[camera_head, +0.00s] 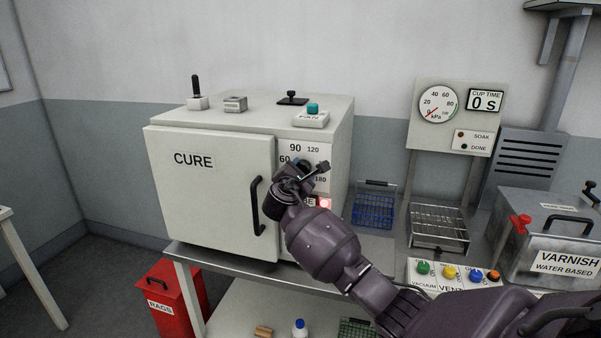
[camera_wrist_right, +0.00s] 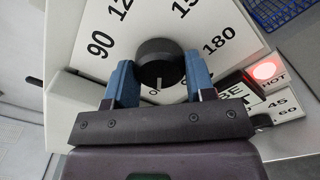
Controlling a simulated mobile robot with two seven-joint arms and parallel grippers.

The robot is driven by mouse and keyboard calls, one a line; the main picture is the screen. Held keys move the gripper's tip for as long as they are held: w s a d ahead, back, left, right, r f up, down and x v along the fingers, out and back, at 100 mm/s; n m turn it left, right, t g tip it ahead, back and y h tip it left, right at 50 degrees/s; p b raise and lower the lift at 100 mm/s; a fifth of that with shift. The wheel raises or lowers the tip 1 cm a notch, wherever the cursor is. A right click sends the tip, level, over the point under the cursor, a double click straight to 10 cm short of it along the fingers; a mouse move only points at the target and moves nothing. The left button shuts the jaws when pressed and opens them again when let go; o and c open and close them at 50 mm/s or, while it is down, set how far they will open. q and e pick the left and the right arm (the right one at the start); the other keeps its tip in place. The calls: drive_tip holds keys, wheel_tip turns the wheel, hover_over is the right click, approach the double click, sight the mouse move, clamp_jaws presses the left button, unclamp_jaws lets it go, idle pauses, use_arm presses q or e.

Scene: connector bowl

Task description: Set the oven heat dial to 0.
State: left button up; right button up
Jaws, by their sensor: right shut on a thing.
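The oven (camera_head: 215,205) is a pale box marked CURE, with its door shut. Its heat dial (camera_wrist_right: 160,62) is a round black knob on a white panel with numbers from 60 to 180 showing. My right gripper (camera_head: 312,172) is at this panel and hides most of the dial in the head view. In the right wrist view its two blue fingers (camera_wrist_right: 159,80) are shut on the dial, one on each side. The dial's white mark points down toward the gripper, near a partly hidden numeral that looks like 0. My left gripper is not in view.
A red lit HOT lamp (camera_wrist_right: 265,71) sits just right of the dial. The oven door handle (camera_head: 256,205) stands out left of my right arm. A blue wire basket (camera_head: 373,211), a wire rack (camera_head: 438,228) and a varnish tank (camera_head: 560,235) stand to the right.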

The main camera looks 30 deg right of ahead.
drive_tip(key=shift+f, duration=0.1)
idle(0.3)
drive_tip(key=o, duration=0.9)
drive_tip(key=shift+s+a, duration=0.1)
drive_tip(key=b+v, duration=0.1)
drive_tip(key=v, duration=0.9)
drive_tip(key=shift+s+a, duration=0.15)
drive_tip(key=shift+a, duration=0.1)
